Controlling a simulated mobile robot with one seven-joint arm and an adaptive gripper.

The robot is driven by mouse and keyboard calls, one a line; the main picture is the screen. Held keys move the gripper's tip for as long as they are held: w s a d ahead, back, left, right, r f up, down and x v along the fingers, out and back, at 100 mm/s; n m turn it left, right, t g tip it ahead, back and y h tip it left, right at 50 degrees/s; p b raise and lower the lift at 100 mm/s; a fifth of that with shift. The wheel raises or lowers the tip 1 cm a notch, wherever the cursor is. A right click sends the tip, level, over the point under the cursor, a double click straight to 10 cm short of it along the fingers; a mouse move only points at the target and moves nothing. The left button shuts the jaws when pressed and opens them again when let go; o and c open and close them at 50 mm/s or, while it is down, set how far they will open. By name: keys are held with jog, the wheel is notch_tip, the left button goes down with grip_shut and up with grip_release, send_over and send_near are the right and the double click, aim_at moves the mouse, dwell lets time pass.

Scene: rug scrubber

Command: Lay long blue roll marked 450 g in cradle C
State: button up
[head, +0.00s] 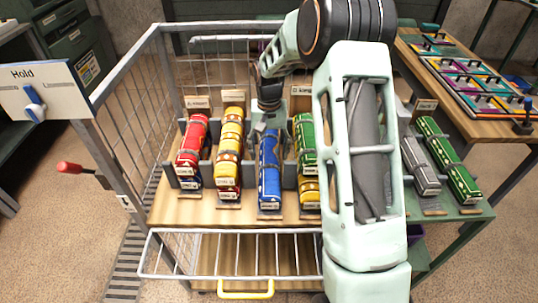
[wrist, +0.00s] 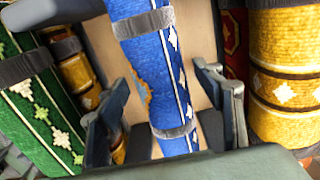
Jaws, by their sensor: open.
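A long blue roll (head: 269,168) with a white stripe and grey bands lies lengthwise on the wooden board in the wire cage. Its end tag is too small to read. My gripper (head: 266,118) is over the roll's far part. In the wrist view my gripper (wrist: 166,118) is open, with one finger on each side of the blue roll (wrist: 148,65); gaps show beside it, and I cannot tell whether either finger touches it. Small signs stand behind the rows, one at the left (head: 197,102) and one at the right (head: 426,104); I cannot make out which marks cradle C.
Red (head: 193,140) and yellow (head: 229,145) rolls lie left of the blue roll; a green roll (head: 306,140) lies close on its right. Grey (head: 420,165) and green (head: 447,160) rolls lie farther right. Cage bars (head: 155,120) stand left, and a wire gate (head: 230,255) is in front.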

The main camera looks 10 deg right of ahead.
aim_at(269, 150)
notch_tip(269, 150, up, 10)
jog(key=shift+r+p, duration=0.2)
jog(key=shift+p, duration=0.35)
